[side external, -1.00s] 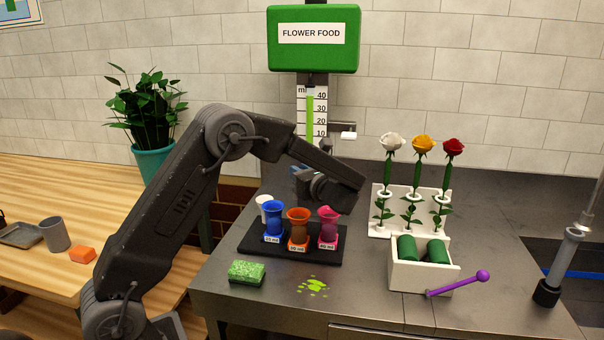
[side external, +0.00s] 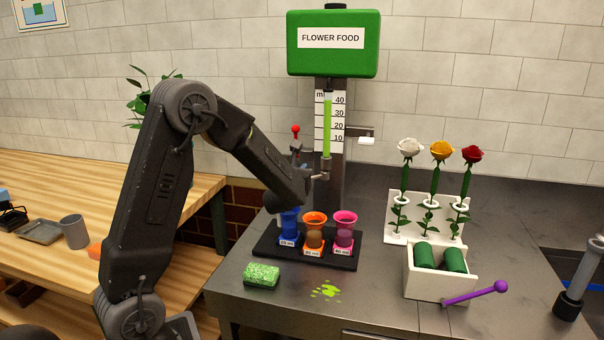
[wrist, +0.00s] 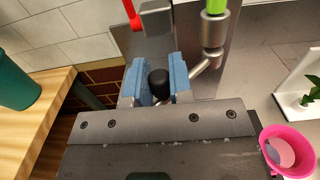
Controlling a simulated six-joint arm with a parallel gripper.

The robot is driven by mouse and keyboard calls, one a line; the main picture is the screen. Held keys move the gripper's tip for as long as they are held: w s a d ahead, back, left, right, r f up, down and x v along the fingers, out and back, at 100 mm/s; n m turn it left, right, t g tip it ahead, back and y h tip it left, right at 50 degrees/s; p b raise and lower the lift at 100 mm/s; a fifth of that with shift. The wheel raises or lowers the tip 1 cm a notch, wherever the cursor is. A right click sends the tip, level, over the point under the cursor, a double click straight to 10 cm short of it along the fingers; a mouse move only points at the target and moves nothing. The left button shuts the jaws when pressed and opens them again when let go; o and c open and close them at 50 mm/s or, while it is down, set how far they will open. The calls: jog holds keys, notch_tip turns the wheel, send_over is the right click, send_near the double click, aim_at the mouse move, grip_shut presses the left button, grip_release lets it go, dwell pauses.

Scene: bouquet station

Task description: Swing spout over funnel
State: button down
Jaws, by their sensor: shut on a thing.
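The green-filled measuring tube (side external: 327,130) hangs below the flower food box, with a metal spout (side external: 322,176) at its foot. In the wrist view the spout's bent pipe (wrist: 204,66) runs down-left toward a black knob (wrist: 160,87). My gripper (wrist: 156,78) has its blue fingers shut on this knob. In the side view my wrist hides most of the gripper. An orange funnel (side external: 314,218) and a pink funnel (side external: 345,217) stand upright in vessels, right of my wrist. A blue vessel (side external: 289,223) is partly hidden behind my wrist. The pink funnel (wrist: 290,150) also shows in the wrist view.
The vessels stand on a black tray (side external: 343,262). A red-knobbed lever (side external: 296,131) rises behind my wrist. A green sponge (side external: 262,275) and a green spill (side external: 326,291) lie in front. The rose rack (side external: 425,218) and a white box (side external: 430,275) stand right.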

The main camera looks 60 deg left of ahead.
jog(key=shift+a+m+t+h, duration=0.45)
jog(key=shift+m+t+h, duration=0.05)
jog(key=shift+h, duration=0.1)
jog(key=c, duration=1)
grip_release()
jog(key=shift+c, duration=0.2)
jog(key=v, duration=1.3)
jog(key=shift+s+d, duration=0.25)
jog(key=shift+c, duration=0.3)
